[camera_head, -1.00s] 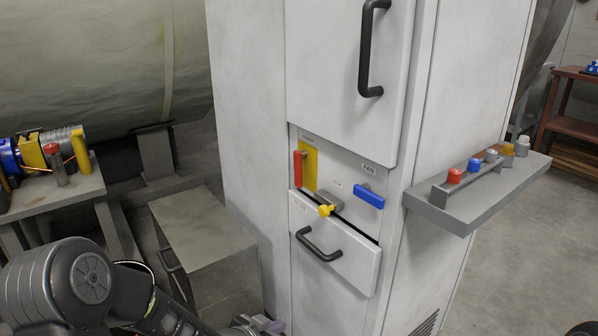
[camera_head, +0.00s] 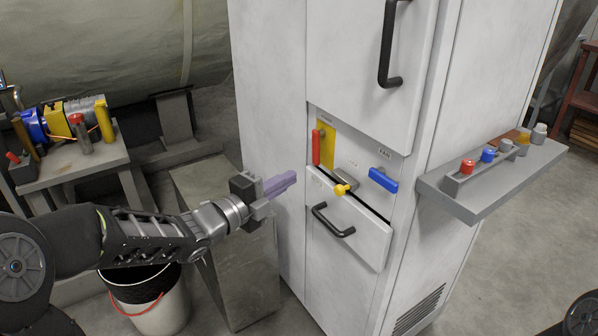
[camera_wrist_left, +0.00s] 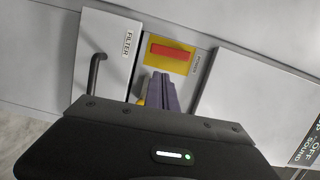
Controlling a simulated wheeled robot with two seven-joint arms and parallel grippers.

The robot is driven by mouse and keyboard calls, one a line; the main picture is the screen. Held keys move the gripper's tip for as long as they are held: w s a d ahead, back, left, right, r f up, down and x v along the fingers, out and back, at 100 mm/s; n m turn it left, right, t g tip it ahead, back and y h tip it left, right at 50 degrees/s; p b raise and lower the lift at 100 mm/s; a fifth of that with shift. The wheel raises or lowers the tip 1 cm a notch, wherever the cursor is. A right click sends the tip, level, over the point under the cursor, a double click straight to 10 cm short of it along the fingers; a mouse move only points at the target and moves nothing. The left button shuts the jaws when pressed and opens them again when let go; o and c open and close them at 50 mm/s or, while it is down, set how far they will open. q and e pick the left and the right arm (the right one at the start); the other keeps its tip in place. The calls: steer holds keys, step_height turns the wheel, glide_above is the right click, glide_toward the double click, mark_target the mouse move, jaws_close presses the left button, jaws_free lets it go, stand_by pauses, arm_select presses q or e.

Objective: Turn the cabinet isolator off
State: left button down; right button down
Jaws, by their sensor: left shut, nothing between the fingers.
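The cabinet isolator is a red handle (camera_head: 317,147) on a yellow plate (camera_head: 328,133) on the front of the tall white cabinet (camera_head: 265,90). In the head view the red handle stands upright. The left wrist view also shows the red handle (camera_wrist_left: 172,52) and its yellow plate (camera_wrist_left: 153,64) beyond the fingers. My left gripper (camera_head: 292,178) is shut and empty, its purple fingers pointing at the cabinet, to the left of and a little below the handle, apart from it. Its fingertips (camera_wrist_left: 161,76) partly cover the plate in the wrist view. My right gripper is out of view.
A yellow knob (camera_head: 344,190) and a blue handle (camera_head: 383,180) sit right of the isolator. Below is a tilted-out filter flap with a black handle (camera_head: 333,221). A grey shelf (camera_head: 480,200) with coloured knobs juts out at right. A bucket (camera_head: 150,300) stands below my left arm.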

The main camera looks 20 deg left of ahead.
mark_target(319, 147)
arm_select(q)
steer(key=x, duration=0.9)
steer(key=shift+w+d+b, duration=0.1)
steer(key=shift+w+b, duration=0.15)
steer(key=shift+b, duration=0.1)
